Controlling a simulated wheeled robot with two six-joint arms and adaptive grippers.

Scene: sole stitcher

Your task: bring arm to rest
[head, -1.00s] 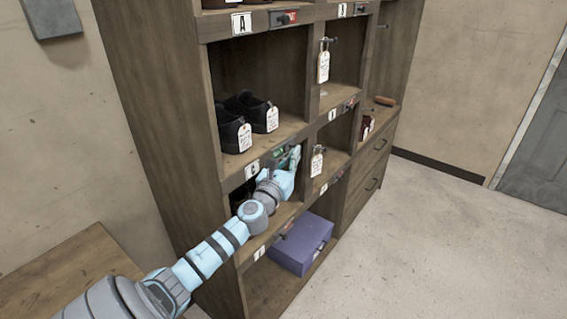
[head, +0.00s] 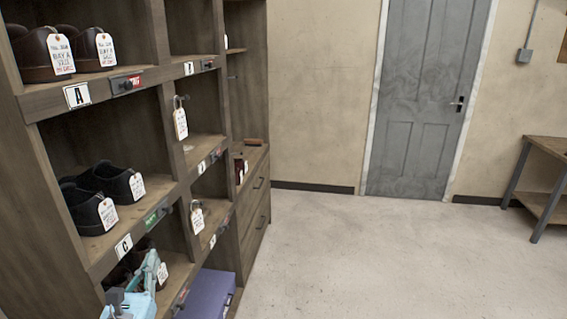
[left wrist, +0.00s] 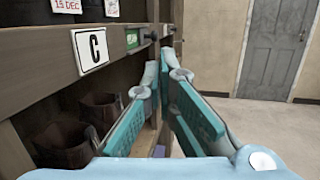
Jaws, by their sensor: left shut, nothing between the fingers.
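My left gripper (head: 150,272) is at the lower left of the head view, in front of the wooden shelf (head: 268,110), below the board with the C plate (head: 123,246). In the left wrist view its teal-padded fingers (left wrist: 162,68) are together with nothing between them. Beyond them are the C plate (left wrist: 90,48) and a green sign (left wrist: 132,39). Most of the left arm is outside the head view. My right gripper is not in view.
Black shoes (head: 103,192) with tags stand in the cubby above the C plate. Brown shoes (left wrist: 83,132) are in the cubby beside my fingers. A purple box (head: 207,296) sits low. The floor (head: 370,250) is clear towards the grey door (head: 425,100).

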